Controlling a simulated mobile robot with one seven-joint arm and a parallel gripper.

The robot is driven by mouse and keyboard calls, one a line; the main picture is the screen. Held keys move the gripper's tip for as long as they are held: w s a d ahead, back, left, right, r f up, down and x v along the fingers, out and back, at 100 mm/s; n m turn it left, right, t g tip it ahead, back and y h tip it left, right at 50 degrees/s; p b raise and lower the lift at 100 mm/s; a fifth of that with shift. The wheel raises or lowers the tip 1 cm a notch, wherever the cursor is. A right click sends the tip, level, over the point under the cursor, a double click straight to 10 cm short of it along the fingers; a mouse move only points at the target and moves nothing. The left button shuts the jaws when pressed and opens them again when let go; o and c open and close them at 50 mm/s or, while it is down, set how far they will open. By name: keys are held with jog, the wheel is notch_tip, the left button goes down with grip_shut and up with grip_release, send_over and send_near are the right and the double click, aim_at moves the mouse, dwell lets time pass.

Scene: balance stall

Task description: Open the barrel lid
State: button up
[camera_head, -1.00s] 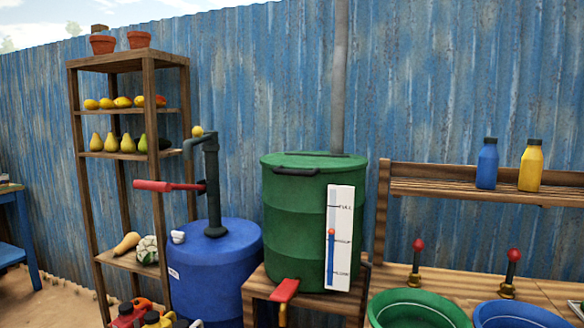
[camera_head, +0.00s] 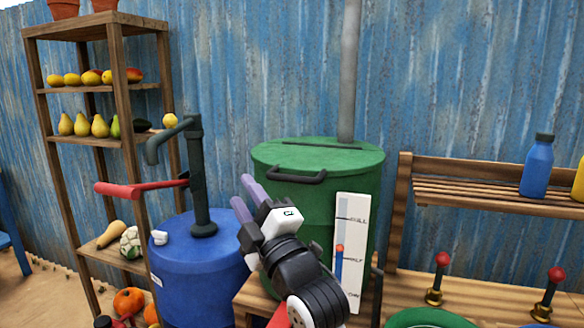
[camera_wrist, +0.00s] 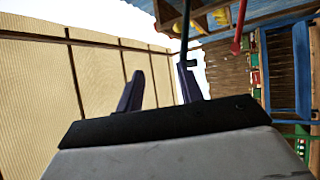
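The green barrel (camera_head: 300,219) stands on a wooden stand in the middle of the head view. Its round green lid (camera_head: 345,158) lies flat and closed on top, with a dark handle (camera_head: 298,177) at its front edge. My gripper (camera_head: 244,196) is in front of the barrel's left side, its purple fingers pointing up and left, slightly below and left of the handle. The fingers are apart with nothing between them. In the wrist view my gripper (camera_wrist: 160,92) also shows its two fingers spread and empty. The barrel and lid are not in the wrist view.
A blue drum (camera_head: 190,262) with a dark pump and red lever (camera_head: 140,187) stands left of the barrel. A white gauge board (camera_head: 350,240) is on the barrel's front. A grey pipe (camera_head: 349,70) rises behind the lid. A wooden shelf (camera_head: 480,187) stands to the right.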

aim_at(294, 181)
jog(key=d+f+n+g+h+p, duration=0.1)
jog(key=d+f+n+h, duration=0.25)
jog(key=d, duration=1.05)
jog(key=shift+m+h, duration=0.45)
jog(key=p+x, duration=0.2)
jog(key=x, duration=0.4)
jog(key=p+x, duration=0.3)
jog(key=x, duration=0.4)
jog(key=shift+w+a+r, duration=0.1)
jog(key=shift+w+r, duration=0.1)
jog(key=shift+r, duration=0.05)
jog(key=shift+w+a+p, duration=0.2)
jog(key=shift+w+p, duration=0.15)
jog(key=shift+w, duration=0.1)
grip_shut()
